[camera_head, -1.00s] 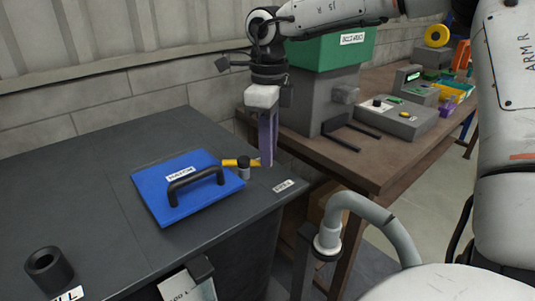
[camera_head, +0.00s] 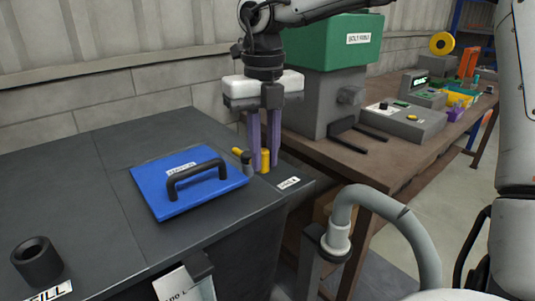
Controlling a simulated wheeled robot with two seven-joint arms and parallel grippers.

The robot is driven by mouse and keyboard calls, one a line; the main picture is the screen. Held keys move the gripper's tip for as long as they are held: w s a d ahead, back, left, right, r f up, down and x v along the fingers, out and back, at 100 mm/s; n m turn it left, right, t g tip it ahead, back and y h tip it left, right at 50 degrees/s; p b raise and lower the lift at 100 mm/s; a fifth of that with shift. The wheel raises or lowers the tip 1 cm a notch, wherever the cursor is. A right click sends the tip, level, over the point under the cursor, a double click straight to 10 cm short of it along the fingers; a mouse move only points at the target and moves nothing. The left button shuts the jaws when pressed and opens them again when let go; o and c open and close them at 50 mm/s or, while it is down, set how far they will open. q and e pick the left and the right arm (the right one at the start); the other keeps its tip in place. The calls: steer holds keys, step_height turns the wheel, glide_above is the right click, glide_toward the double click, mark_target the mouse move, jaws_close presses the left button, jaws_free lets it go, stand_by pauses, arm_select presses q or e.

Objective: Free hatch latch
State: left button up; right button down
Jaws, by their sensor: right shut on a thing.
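The blue square hatch (camera_head: 207,200) with a black arched handle (camera_head: 197,179) lies flat on the dark grey top. Just right of it is the latch, with a dark grey post (camera_head: 247,165), a yellow lever end (camera_head: 237,152) showing behind it and a yellow upright part (camera_head: 265,161) beside it. My right gripper (camera_head: 263,163) comes down from above with two purple fingers and is shut on the yellow latch part. The fingers partly hide the lever. The hatch looks closed. My left gripper is out of view.
A dark open cylinder (camera_head: 37,261) stands at the front left of the top. A brown bench (camera_head: 405,165) behind on the right carries a green-topped machine (camera_head: 335,48) and a grey device (camera_head: 408,122). A grey curved pipe (camera_head: 392,215) rises at the front.

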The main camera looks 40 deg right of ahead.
steer(key=shift+a+m, duration=0.1)
steer(key=shift+m, duration=0.3)
steer(key=c, duration=1.7)
jaws_free()
steer(key=shift+o, duration=0.2)
steer(key=shift+r, duration=0.1)
step_height(320, 180, up, 9)
steer(key=shift+r+p, duration=0.2)
steer(key=shift+p, duration=0.5)
steer(key=shift+r, duration=0.4)
